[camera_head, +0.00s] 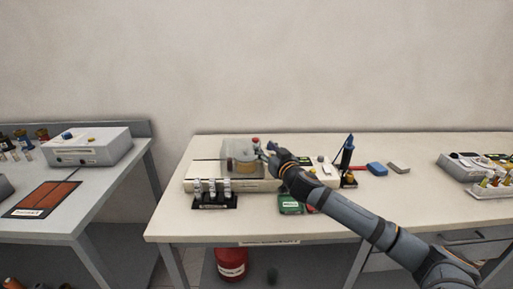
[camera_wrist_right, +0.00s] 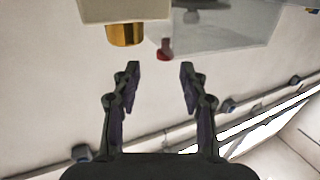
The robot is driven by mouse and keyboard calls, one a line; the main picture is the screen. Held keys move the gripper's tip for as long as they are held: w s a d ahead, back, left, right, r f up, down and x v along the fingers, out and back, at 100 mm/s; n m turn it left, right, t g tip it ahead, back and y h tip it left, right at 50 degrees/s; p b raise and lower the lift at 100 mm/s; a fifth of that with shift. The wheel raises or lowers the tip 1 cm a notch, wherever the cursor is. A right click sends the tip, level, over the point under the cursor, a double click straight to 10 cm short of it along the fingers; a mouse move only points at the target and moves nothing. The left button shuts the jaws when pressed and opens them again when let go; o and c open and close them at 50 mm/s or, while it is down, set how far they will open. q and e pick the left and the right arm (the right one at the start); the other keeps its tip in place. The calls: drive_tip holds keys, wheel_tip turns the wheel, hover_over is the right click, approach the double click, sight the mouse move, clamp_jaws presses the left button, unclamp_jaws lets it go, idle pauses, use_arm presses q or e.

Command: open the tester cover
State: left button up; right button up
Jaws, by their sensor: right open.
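The tester (camera_head: 232,185) is a low pale unit on the middle table. A translucent grey cover (camera_head: 237,147) stands over its left part, around a brass-coloured cylinder (camera_head: 245,166). A small red knob (camera_head: 255,140) shows at the cover's right side. My right gripper (camera_head: 267,152) is beside that side of the cover. In the right wrist view, the right gripper (camera_wrist_right: 160,72) is open and empty. The red knob (camera_wrist_right: 165,48) lies just beyond its fingertips, roughly between them, with a visible gap. The clear cover (camera_wrist_right: 225,35) and the brass cylinder (camera_wrist_right: 125,35) also show there. My left gripper is out of view.
A black rack with small bushings (camera_head: 213,195) stands in front of the tester. A green box (camera_head: 290,204) is under my right forearm. The front left tabletop is clear.

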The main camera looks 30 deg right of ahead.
sight(258, 140)
drive_tip(key=w, duration=0.2)
drive_tip(key=w+r+p, duration=0.1)
drive_tip(key=shift+w+d+p, duration=0.2)
drive_tip(key=shift+w+p, duration=0.1)
drive_tip(key=shift+w, duration=0.1)
drive_tip(key=w, duration=0.3)
drive_tip(key=shift+d+f, duration=0.2)
drive_tip(key=shift+f, duration=0.1)
drive_tip(key=shift+w, duration=0.1)
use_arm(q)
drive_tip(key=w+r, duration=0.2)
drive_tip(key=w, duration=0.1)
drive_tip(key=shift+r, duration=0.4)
use_arm(e)
drive_tip(key=shift+c, duration=0.3)
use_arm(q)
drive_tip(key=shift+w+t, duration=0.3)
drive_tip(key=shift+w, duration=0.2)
use_arm(e)
clamp_jaws()
